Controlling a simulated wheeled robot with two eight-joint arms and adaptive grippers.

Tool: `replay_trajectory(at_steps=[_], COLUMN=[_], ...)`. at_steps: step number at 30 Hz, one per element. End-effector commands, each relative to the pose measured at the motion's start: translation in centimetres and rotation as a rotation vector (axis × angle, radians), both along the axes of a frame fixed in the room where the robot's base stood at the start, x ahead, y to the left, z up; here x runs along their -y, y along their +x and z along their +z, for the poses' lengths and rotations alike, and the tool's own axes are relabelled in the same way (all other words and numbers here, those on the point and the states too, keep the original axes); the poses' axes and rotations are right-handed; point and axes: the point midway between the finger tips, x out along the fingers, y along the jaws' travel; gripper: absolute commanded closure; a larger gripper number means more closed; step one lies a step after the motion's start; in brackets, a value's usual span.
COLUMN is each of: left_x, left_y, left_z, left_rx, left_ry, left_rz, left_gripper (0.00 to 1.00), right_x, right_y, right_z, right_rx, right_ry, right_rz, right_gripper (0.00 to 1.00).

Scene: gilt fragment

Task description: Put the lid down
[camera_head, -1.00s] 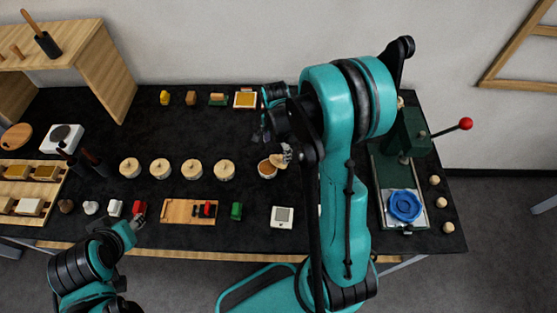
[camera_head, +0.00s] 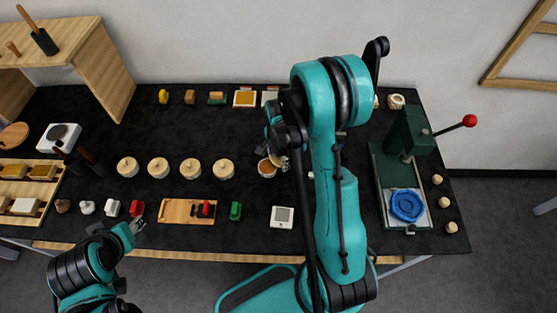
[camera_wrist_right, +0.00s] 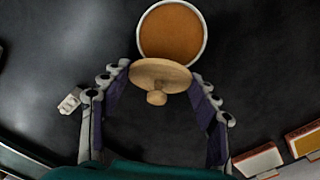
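The lid (camera_wrist_right: 157,76) is a round wooden disc with a knob, seen tilted in the right wrist view. My right gripper (camera_wrist_right: 161,74) has its fingertips at opposite edges of the lid and appears shut on it. The lid overlaps the near rim of an open white pot (camera_wrist_right: 171,35) with orange-brown contents; whether they touch is unclear. In the head view the lid (camera_head: 279,160) is at the upper right of the pot (camera_head: 266,170), and my right arm partly hides the gripper. My left gripper (camera_head: 134,227) is low at the left, its fingers too small to read.
Several lidded pots (camera_head: 191,168) stand in a row left of the open pot. A wooden board (camera_head: 184,211), a green block (camera_head: 236,211) and a white device (camera_head: 282,217) lie in front. A green press (camera_head: 408,135) with a blue ring (camera_head: 407,205) stands at the right.

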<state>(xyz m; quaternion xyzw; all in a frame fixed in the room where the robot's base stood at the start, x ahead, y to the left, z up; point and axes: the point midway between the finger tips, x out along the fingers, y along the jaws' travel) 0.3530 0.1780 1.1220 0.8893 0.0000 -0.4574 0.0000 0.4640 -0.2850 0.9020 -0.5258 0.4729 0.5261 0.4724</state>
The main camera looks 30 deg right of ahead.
Motion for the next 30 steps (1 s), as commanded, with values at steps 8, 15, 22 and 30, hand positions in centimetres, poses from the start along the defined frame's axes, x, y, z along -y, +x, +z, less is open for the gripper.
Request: replay_trajectory(at_steps=[8, 15, 22, 30], left_x=[0.0, 0.0, 0.0, 0.0], left_y=[0.0, 0.0, 0.0, 0.0], left_z=[0.0, 0.5, 1.5, 2.6], left_rx=[0.0, 0.0, 0.0, 0.0], left_ry=[0.0, 0.0, 0.0, 0.0], left_rz=[0.0, 0.0, 0.0, 0.0], left_gripper=[0.6, 0.6, 0.6, 0.6], right_x=[0.0, 0.0, 0.9, 3.7], right_y=[0.0, 0.0, -1.7, -7.1], right_z=[0.0, 1.6, 5.4, 9.0], right_rx=[0.0, 0.0, 0.0, 0.0], right_ry=[0.0, 0.0, 0.0, 0.0], right_rz=[0.0, 0.0, -0.005, -0.005], right_gripper=[0.63, 0.63, 0.63, 0.63])
